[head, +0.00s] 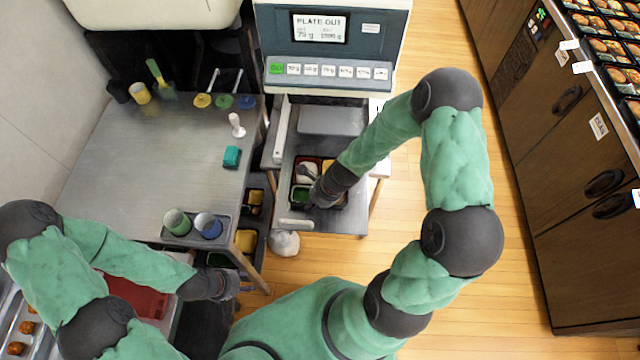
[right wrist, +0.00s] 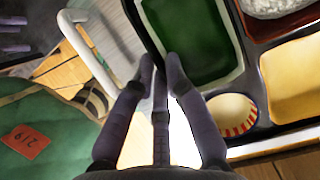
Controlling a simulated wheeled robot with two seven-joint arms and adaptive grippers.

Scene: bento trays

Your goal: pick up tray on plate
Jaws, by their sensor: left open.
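The black bento tray (head: 300,194) sits on the metal plate (head: 340,221) below the machine in the head view. My right gripper (head: 318,197) is at the tray. In the right wrist view its fingertips (right wrist: 160,66) are close together, one on each side of the tray's rim. My left gripper (head: 222,287) is open and empty at lower left, away from the tray.
The machine (head: 330,45) with a display reading "PLATE OUT" stands behind the plate. A grey table (head: 140,180) on the left holds cups, ladles and a teal block (head: 232,156). A white bag (head: 284,243) is in front of the plate.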

